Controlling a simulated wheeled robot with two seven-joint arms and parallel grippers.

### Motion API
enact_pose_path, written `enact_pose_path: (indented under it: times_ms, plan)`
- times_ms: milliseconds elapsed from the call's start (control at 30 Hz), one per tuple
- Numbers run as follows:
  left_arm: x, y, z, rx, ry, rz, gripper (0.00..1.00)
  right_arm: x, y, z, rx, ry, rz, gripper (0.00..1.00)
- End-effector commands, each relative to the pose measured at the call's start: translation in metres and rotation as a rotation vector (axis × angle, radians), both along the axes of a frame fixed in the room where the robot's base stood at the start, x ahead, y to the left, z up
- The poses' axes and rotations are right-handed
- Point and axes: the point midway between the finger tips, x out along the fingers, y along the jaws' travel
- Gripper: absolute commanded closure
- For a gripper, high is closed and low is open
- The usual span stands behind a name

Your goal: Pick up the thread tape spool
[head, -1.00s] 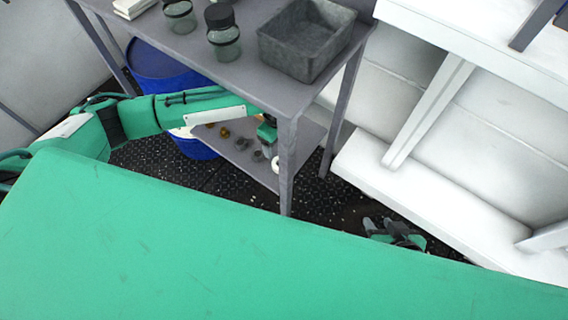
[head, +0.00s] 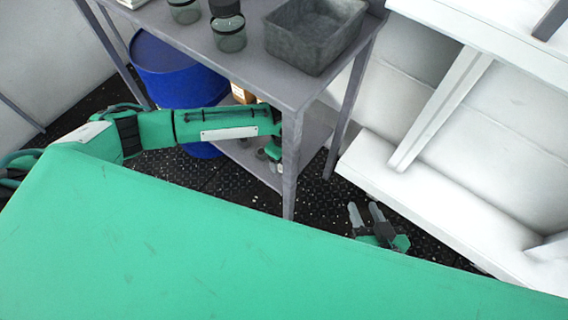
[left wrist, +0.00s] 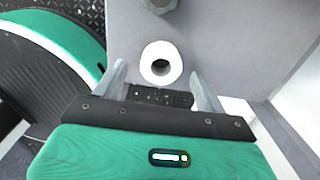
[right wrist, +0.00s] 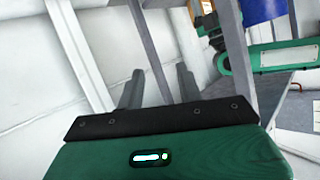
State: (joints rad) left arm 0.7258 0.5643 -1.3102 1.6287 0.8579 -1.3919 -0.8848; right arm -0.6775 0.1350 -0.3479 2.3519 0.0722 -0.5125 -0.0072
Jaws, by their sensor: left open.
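The thread tape spool (left wrist: 161,62) is a white ring with a dark centre hole, seen from above on the grey lower shelf in the left wrist view. My left gripper (left wrist: 158,72) is open, with its fingertips on either side of the spool and a gap at each side. Whether the fingers are down at spool height I cannot tell. In the head view my left arm reaches under the table top, and its gripper is partly hidden by the table leg. My right gripper (head: 367,214) is open and empty above the deck floor; it also shows in the right wrist view (right wrist: 160,85).
The grey table (head: 205,45) carries a grey bin (head: 315,40) and dark-lidded jars (head: 229,35). Its front leg (head: 290,165) stands close to my left forearm. A grey metal part (left wrist: 160,5) lies beyond the spool. A blue drum (head: 175,75) and white shelving (head: 440,205) flank the table.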

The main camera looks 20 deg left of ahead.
Motion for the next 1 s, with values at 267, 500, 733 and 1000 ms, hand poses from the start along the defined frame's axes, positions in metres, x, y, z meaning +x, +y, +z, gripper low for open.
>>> enact_pose_path:
  times_ms: [267, 500, 733, 1000]
  plan:
    - [0.001, -0.001, -0.027, 0.000, 0.000, 0.000, 0.27, -0.001, 0.013, 0.003, 0.068, -0.098, 0.001, 0.64]
    - [0.001, -0.001, -0.029, 0.000, 0.000, 0.000, 0.27, -0.001, 0.014, 0.005, 0.075, -0.110, 0.000, 0.64]
    - [0.001, -0.001, -0.029, 0.000, 0.000, 0.000, 0.58, -0.001, 0.014, 0.005, 0.075, -0.109, 0.001, 0.64]
    - [0.001, -0.001, -0.029, 0.000, 0.000, 0.000, 0.75, -0.001, 0.014, 0.004, 0.074, -0.109, 0.000, 0.64]
